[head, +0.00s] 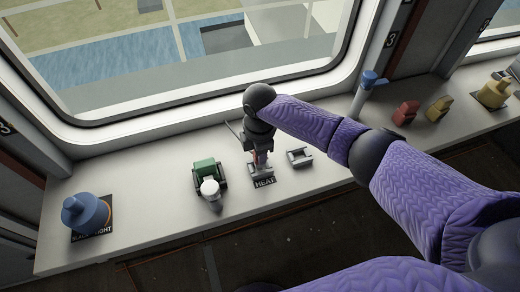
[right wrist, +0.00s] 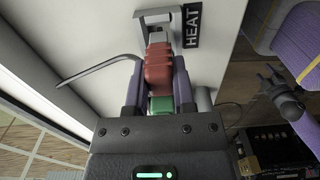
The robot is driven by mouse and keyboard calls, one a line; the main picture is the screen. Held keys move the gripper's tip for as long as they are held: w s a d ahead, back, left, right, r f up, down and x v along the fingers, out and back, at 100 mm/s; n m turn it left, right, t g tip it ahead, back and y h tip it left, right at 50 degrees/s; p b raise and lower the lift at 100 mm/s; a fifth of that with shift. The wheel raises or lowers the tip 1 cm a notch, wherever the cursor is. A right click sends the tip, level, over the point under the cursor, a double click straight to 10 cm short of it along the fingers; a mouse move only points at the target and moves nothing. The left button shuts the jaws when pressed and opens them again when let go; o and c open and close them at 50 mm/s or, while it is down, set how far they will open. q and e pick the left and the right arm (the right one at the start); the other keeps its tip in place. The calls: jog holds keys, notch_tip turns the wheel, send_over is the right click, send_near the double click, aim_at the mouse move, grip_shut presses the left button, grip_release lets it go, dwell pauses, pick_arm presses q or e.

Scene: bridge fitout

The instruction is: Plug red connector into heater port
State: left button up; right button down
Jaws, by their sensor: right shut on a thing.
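The red connector (right wrist: 158,66) is clasped between the two fingers of my right gripper (right wrist: 158,80) in the right wrist view. Its front end points at the grey heater port (right wrist: 160,16), beside the black HEAT label (right wrist: 192,26). The two meet or overlap in this view; I cannot tell whether the connector is seated.
A green block (head: 204,168) with a white-capped part (head: 210,188) stands just left of the port. A blue knob (head: 86,214) is far left. Red (head: 405,112) and yellow (head: 438,109) blocks stand right. The window frame is behind.

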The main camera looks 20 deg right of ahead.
pick_arm(q)
jog(key=shift+d+f+b, duration=0.4)
jog(key=shift+f, duration=0.05)
pick_arm(e)
jog(key=shift+f, duration=0.7)
pick_arm(q)
jog(key=shift+f, duration=0.25)
pick_arm(e)
jog(key=shift+f, duration=0.4)
jog(key=shift+c, duration=1.9)
grip_release()
jog(key=shift+r, duration=0.15)
notch_tip(320, 180, up, 9)
jog(key=shift+p, duration=1.25)
jog(key=shift+r, duration=0.35)
pick_arm(q)
notch_tip(320, 180, up, 3)
jog(key=shift+r, duration=0.1)
jog(key=shift+a, duration=0.1)
